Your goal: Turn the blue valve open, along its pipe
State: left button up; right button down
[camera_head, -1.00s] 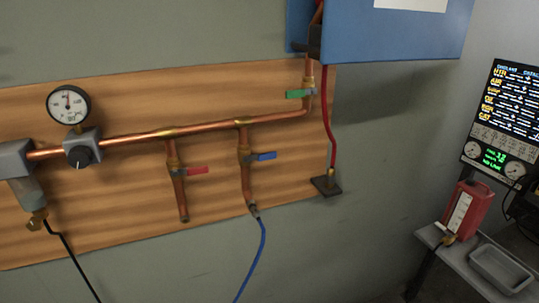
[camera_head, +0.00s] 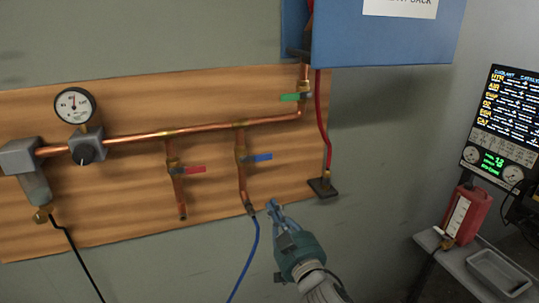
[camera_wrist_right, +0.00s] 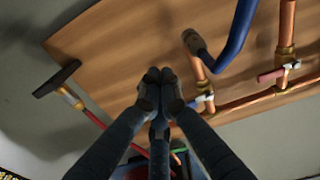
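The blue valve handle (camera_head: 258,157) sticks out to the right, across its vertical copper pipe (camera_head: 242,180), on the wooden board. In the right wrist view the blue handle (camera_wrist_right: 205,98) is small, just right of the fingers. My right gripper (camera_head: 271,206) is below and slightly right of the handle, apart from it, near the pipe's lower end. In the right wrist view its fingertips (camera_wrist_right: 160,77) are together with nothing visible between them. My left gripper is not in view.
A red valve handle (camera_head: 194,169) is on the pipe to the left and a green one (camera_head: 290,97) is above right. A blue hose (camera_head: 249,262) hangs just left of my right gripper. A red hose (camera_head: 324,130) and a blue cabinet (camera_head: 385,42) are at the upper right.

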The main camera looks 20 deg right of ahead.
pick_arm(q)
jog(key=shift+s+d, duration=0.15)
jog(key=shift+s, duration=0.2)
pick_arm(e)
jog(key=s+r+t, duration=0.1)
jog(key=s+r, duration=0.1)
jog(key=r, duration=0.5)
jog(key=s+r+t, duration=0.2)
jog(key=r, duration=0.5)
jog(key=shift+s+a+r+m, duration=0.2)
jog(key=shift+s+r+m, duration=0.1)
jog(key=shift+s+r, duration=0.1)
notch_tip(320, 180, up, 4)
jog(key=p, duration=0.4)
send_over(266, 154)
jog(key=s, duration=0.2)
jog(key=shift+s+a+f, duration=0.1)
jog(key=shift+a+f, duration=0.05)
jog(key=shift+a, duration=0.15)
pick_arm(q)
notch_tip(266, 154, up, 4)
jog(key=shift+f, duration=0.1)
pick_arm(e)
notch_tip(266, 154, down, 4)
jog(key=shift+s+f, duration=0.1)
jog(key=shift+f, duration=0.15)
jog(key=shift+f, duration=0.1)
